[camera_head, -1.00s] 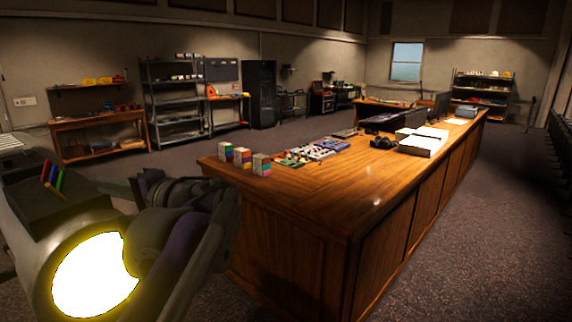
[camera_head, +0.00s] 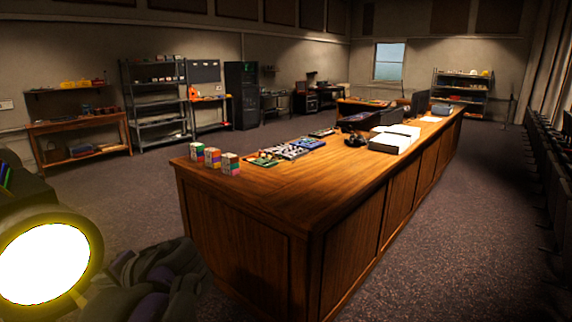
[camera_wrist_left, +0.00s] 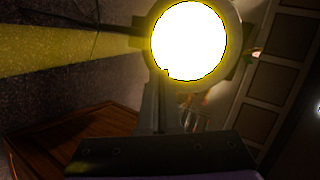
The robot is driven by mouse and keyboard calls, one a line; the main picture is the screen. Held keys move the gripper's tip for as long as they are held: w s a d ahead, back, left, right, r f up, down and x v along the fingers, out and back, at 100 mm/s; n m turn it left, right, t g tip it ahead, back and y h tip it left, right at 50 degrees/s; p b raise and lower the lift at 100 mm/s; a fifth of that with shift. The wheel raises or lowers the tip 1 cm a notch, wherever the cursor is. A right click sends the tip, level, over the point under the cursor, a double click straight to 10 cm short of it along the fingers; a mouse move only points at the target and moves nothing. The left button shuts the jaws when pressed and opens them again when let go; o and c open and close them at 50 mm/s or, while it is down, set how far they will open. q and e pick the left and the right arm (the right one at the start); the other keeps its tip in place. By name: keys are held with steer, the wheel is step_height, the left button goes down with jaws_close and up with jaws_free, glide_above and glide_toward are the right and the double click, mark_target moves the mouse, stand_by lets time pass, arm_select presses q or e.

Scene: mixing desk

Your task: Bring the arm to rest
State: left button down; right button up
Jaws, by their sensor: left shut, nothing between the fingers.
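My left arm comes in from the left in the head view. My left gripper (camera_head: 155,285) is low at the bottom left, dark with purple parts, folded in front of the near end of the wooden desk and apart from it. It is shut and holds nothing. Its fingertips are hard to make out in the dark. The left wrist view is tilted and shows a bright lit ring, dark arm parts and a piece of brown wood. My right gripper is in neither view.
The long wooden desk (camera_head: 285,213) carries small coloured boxes (camera_head: 212,157), circuit boards (camera_head: 293,149) and white books or papers (camera_head: 393,138). A workbench (camera_head: 80,128) and metal shelves (camera_head: 157,105) stand along the back wall.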

arm_select(q)
steer(key=s+d+f+h, duration=0.4)
steer(key=d+f, duration=0.1)
steer(key=f, duration=0.4)
steer(key=s+d+f+n+t+h, duration=0.1)
steer(key=s+d+f+h, duration=0.3)
steer(key=f, duration=0.6)
steer(key=s+d+f+n+h, duration=0.1)
steer(key=s+d+f+h, duration=0.3)
steer(key=f, duration=0.5)
steer(key=shift+d+f+t, duration=0.25)
steer(key=shift+d+t, duration=0.05)
steer(key=shift+d, duration=0.75)
steer(key=shift+s+a, duration=0.1)
steer(key=shift+a, duration=0.1)
